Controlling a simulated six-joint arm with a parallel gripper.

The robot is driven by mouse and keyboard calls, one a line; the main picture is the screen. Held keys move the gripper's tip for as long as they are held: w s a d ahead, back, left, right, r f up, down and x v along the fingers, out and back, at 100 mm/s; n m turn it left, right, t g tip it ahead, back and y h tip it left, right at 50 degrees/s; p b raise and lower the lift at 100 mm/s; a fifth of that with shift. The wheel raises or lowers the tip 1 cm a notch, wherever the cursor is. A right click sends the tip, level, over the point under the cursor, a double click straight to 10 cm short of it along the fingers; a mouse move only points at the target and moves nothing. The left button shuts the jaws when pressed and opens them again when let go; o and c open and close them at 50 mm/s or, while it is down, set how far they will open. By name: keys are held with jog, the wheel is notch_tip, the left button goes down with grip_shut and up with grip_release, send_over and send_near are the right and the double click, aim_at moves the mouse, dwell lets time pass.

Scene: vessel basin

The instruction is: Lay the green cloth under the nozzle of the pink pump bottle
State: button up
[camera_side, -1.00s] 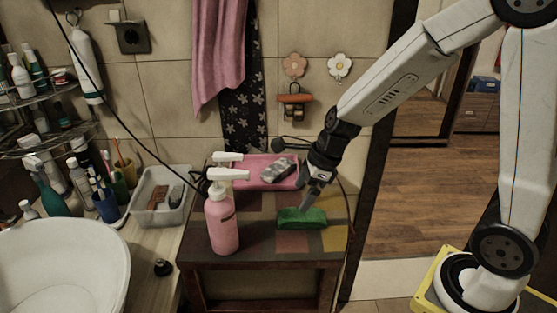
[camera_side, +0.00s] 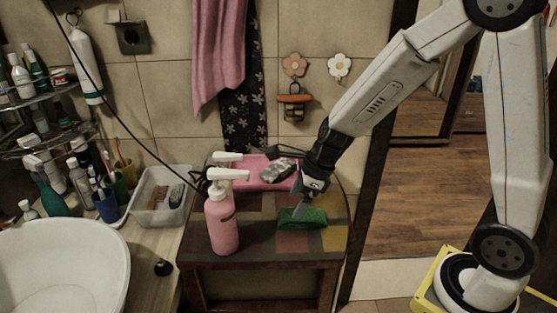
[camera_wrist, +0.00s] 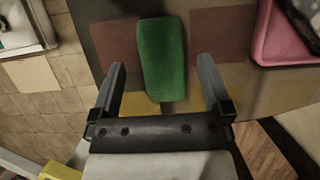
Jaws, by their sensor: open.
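The green cloth (camera_side: 303,217) is a small folded block lying on the patterned top of the small table, to the right of the pink pump bottle (camera_side: 221,222). The bottle stands upright near the table's left front, its white nozzle (camera_side: 229,174) pointing right. My gripper (camera_side: 299,210) is at the cloth, pointing down. In the wrist view, the cloth (camera_wrist: 162,58) lies ahead of and between the open fingers of my gripper (camera_wrist: 160,75), with space on both sides. The bottle is out of the wrist view.
A pink tray (camera_side: 250,173) with a grey patterned item (camera_side: 279,170) sits at the back of the table (camera_side: 265,245). A second white pump top shows behind the bottle. A white basin (camera_side: 60,265) and a clear bin (camera_side: 160,196) are at left. The table's front right is clear.

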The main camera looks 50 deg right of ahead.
aim_at(290, 213)
jog(key=shift+f, duration=0.1)
jog(key=shift+x, duration=2.5)
jog(key=shift+d, duration=0.1)
jog(key=c, duration=1.2)
jog(key=shift+r, duration=5)
jog(key=shift+f+n, duration=0.15)
jog(key=shift+n, duration=0.15)
